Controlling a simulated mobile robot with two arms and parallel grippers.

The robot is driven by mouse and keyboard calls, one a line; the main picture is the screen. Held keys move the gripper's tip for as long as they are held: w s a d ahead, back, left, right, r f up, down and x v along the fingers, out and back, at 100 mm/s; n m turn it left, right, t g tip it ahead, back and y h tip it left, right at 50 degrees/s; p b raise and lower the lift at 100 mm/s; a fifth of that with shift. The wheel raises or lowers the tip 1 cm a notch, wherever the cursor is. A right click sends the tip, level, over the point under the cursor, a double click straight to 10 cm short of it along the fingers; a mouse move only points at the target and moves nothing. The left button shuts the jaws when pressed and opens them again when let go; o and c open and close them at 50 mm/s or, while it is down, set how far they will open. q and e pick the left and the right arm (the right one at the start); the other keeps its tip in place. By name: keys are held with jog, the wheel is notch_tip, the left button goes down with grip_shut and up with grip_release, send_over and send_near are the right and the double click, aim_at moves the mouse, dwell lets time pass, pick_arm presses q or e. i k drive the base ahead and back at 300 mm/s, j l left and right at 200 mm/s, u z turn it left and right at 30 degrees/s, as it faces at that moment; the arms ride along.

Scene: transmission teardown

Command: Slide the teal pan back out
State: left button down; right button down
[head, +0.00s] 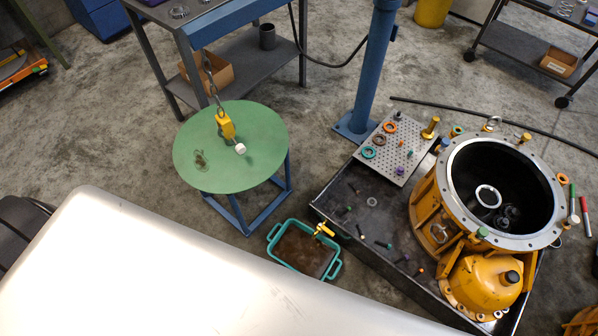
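The teal pan (274,231) lies on the concrete floor in the head view, just below the round green table and left of the black tray. It is a shallow rectangular tub with a handle loop at each end, and its inside looks brown and dark; I cannot tell if that is liquid. A small yellow fitting (323,229) shows over its upper right rim. Part of its near edge is close to a large pale surface in the foreground. Neither of my grippers shows in this view.
A black tray (335,206) holds the yellow transmission housing (425,204), a perforated plate (391,161) and loose parts. A green round table (262,168) stands above left with a yellow hoist hook (226,125). A blue post (372,75) stands behind. Floor left of the green table is clear.

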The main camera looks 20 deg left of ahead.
aim_at(293, 245)
jog(key=k+j+z, duration=0.15)
jog(key=k+j, duration=0.8)
jog(key=k, duration=0.15)
